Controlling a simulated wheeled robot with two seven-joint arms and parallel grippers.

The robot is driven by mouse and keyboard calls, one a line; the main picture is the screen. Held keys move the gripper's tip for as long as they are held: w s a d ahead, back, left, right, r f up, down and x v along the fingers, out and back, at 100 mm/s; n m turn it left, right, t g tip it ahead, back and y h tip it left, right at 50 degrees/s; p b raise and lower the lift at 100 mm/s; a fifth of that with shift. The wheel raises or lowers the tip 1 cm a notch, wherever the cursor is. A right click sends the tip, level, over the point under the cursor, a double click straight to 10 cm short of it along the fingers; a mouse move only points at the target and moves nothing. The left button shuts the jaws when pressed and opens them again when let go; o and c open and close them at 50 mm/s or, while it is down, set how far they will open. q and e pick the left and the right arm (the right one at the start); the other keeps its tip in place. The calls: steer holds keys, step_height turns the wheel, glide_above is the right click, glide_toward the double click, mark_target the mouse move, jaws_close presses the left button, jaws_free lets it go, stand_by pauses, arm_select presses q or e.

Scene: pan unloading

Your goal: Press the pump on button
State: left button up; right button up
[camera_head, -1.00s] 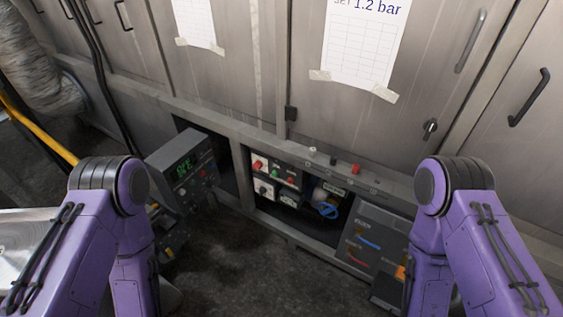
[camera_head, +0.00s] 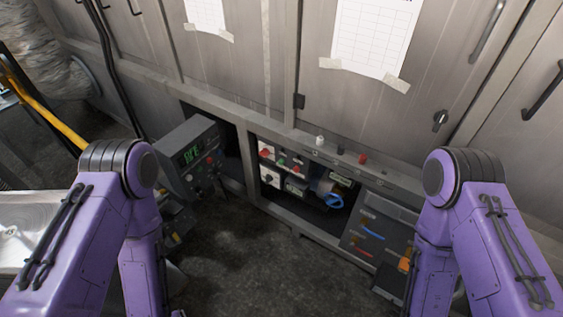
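In the head view, a recessed bay in the low cabinet holds white control boxes (camera_head: 270,177) with a red knob (camera_head: 265,153), a small green button (camera_head: 282,162) and a small red button (camera_head: 297,169). A blue handwheel (camera_head: 333,200) sits at their right. The labels are too small to read, so I cannot tell which control is the pump on button. My two purple arms come in at the lower left and lower right. Their upper links and elbows show, well apart from the bay. I cannot make out either gripper.
A grey instrument box (camera_head: 186,158) with a green display stands left of the bay. A dark panel (camera_head: 372,230) with coloured strips is at its right. A ledge (camera_head: 340,160) above carries small white and red knobs. The dark floor (camera_head: 255,275) between my arms is clear.

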stand_by(0.3)
arm_select(q)
jaws_close()
stand_by(1.6)
